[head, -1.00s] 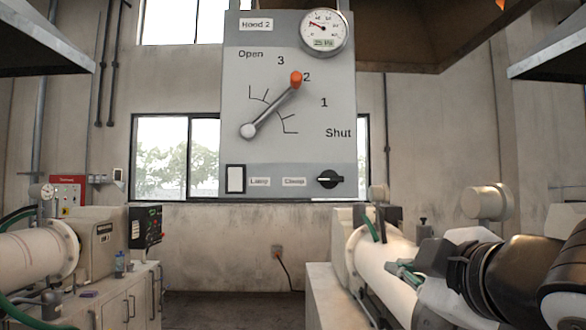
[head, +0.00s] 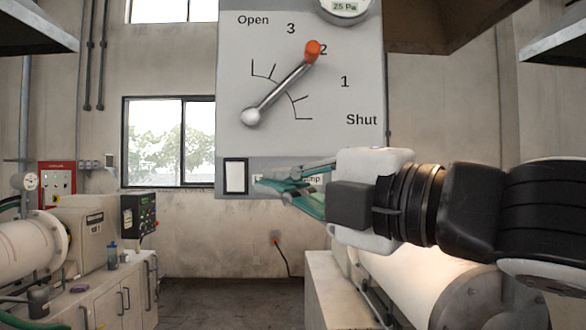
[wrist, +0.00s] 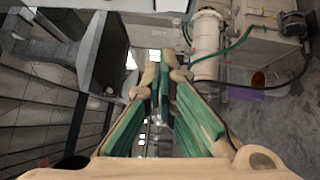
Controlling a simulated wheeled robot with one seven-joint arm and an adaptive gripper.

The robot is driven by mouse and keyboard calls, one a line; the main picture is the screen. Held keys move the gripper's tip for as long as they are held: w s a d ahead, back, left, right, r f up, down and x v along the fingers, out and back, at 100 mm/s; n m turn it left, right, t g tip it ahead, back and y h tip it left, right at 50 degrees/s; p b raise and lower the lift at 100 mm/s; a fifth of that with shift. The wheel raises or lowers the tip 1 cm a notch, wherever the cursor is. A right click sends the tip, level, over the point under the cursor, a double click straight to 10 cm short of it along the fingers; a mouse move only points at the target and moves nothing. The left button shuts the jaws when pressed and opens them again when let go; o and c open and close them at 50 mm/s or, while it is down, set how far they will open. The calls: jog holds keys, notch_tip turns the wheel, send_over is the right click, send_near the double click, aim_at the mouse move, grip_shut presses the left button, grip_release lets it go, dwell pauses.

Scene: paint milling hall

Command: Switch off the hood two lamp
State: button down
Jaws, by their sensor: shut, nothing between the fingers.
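The grey Hood 2 control panel (head: 230,75) hangs ahead in the head view. Its lamp switch (head: 236,177) is a white rocker in a dark frame at the panel's lower left. Its on or off position cannot be told. My gripper (head: 262,187) is shut and empty, with green-padded fingers pointing left. In the picture its tips lie just right of the switch; whether they touch the panel cannot be told. The gripper hides most of the lamp label and the clamp knob. In the wrist view the gripper's fingers (wrist: 162,65) come together at the tips.
A damper lever with an orange grip (head: 313,50) points near 2 on the panel, above my gripper. A round gauge (head: 345,8) sits at the top. Milling machines stand at lower left (head: 95,245) and lower right (head: 400,280). Dark hood edges show in both upper corners.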

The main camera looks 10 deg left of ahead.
aim_at(237, 169)
jog(key=x, duration=0.4)
jog(key=w+p+x, duration=0.1)
jog(key=x, duration=0.2)
jog(key=d+p+x, duration=0.1)
jog(key=x, duration=0.3)
jog(key=shift+w+a+r, duration=0.15)
jog(key=shift+w+a, duration=0.35)
jog(key=shift+w, duration=0.6)
